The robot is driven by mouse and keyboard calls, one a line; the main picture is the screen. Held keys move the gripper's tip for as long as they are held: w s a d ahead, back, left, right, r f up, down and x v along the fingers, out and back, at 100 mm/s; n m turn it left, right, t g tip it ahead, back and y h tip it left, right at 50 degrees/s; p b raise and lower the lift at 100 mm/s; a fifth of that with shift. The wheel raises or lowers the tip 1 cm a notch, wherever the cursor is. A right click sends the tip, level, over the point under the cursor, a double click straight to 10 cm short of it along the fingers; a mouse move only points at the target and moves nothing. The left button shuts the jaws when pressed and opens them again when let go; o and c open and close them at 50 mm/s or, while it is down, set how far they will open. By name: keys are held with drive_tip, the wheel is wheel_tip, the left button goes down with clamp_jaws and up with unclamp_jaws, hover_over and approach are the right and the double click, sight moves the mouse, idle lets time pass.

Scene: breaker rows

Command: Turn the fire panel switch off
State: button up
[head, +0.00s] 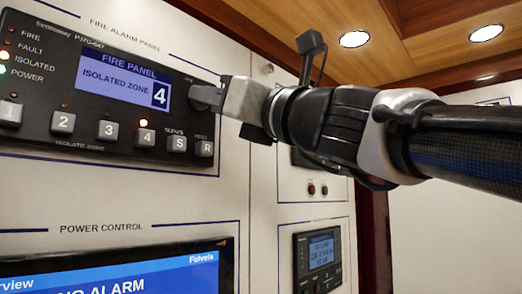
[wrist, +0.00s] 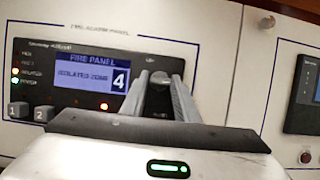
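The fire alarm panel (head: 125,85) is a black unit on a white wall, also in the wrist view (wrist: 60,100). Its lit blue display (head: 122,82) reads "FIRE PANEL ISOLATED ZONE 4". The fire panel switch (wrist: 160,80), a dark round knob right of the display, sits between my fingertips; in the head view my gripper largely covers it. My gripper (head: 222,97) reaches in from the right. In the wrist view its two fingers (wrist: 160,88) lie close along both sides of the knob and appear shut on it. The knob's pointer direction is hidden.
A row of grey buttons (head: 112,131) runs below the display, with a red light lit above button 4. Isolated and power lights glow at left. A power control screen (head: 130,272) is below, and a smaller panel (head: 318,255) is at lower right.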

drive_tip(key=c, duration=0.5)
drive_tip(key=shift+c, duration=0.2)
drive_tip(key=shift+n, duration=0.3)
drive_tip(key=n+g, duration=0.1)
drive_tip(key=n, duration=0.2)
drive_tip(key=n+g+y+b, duration=0.1)
drive_tip(key=n, duration=0.1)
drive_tip(key=n+g+y+b, duration=0.1)
drive_tip(key=n+g, duration=0.1)
drive_tip(key=n, duration=0.1)
drive_tip(key=shift+w+d+n, duration=0.1)
drive_tip(key=shift+w+n, duration=0.15)
drive_tip(key=shift+n, duration=0.05)
drive_tip(key=n+g, duration=0.1)
drive_tip(key=n, duration=0.1)
drive_tip(key=n+g+p, duration=0.1)
drive_tip(key=n, duration=0.2)
drive_tip(key=n+g, duration=0.1)
drive_tip(key=n, duration=0.1)
drive_tip(key=shift+w+d+r+n+g+p, duration=0.1)
drive_tip(key=shift+d+r+n+g+p, duration=0.05)
drive_tip(key=shift+r+n+g+p, duration=0.2)
drive_tip(key=n+h, duration=0.1)
drive_tip(key=n, duration=0.1)
drive_tip(key=n+g+h, duration=0.1)
drive_tip(key=n, duration=0.2)
drive_tip(key=shift+n, duration=0.25)
